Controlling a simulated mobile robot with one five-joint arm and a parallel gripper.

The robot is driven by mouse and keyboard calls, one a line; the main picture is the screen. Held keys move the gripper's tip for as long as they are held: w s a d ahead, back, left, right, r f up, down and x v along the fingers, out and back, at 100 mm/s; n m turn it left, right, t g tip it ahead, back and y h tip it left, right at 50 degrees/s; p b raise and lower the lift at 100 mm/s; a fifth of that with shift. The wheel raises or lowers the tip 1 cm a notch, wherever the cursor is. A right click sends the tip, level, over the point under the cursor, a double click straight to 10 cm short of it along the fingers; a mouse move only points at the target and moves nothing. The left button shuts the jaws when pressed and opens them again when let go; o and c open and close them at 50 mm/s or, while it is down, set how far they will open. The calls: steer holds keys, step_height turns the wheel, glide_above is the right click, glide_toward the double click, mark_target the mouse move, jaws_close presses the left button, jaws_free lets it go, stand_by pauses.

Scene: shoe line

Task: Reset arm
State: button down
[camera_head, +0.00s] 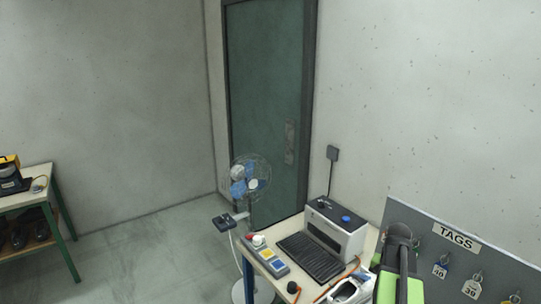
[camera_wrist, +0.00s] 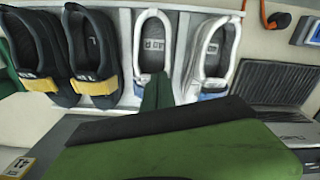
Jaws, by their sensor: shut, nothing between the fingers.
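My gripper (camera_wrist: 158,85) shows in the wrist view as a green finger shape rising from a dark bar and a wide green body. Its fingers are together and hold nothing. The finger tip is in front of a white shoe (camera_wrist: 152,45); I cannot tell whether they touch. In the head view, my green and dark arm is at the lower right, in front of the grey tag board (camera_head: 400,212). The gripper's fingers cannot be made out there.
The wrist view shows two dark shoes (camera_wrist: 92,50) with yellow bands and another white shoe (camera_wrist: 212,55) in a row. A white machine (camera_head: 338,232) with a black ribbed panel stands on the table. A fan (camera_head: 250,182) stands by the green door (camera_head: 265,110).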

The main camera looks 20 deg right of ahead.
steer(key=w+a+f+n+b, duration=0.1)
steer(key=w+a+f+n, duration=0.1)
steer(key=w+a, duration=0.35)
steer(key=w+a+f+n+b, duration=0.1)
steer(key=w+a+f+b, duration=0.1)
steer(key=a, duration=0.7)
steer(key=a+f+n+b, duration=0.2)
steer(key=a+n, duration=0.2)
steer(key=a, duration=0.8)
steer(key=w+a+f+n+b, duration=0.1)
steer(key=a+n, duration=0.3)
steer(key=a, duration=0.9)
steer(key=shift+w+a+f+b, duration=0.15)
steer(key=shift+w+f+b, duration=0.1)
steer(key=shift+f+b, duration=0.15)
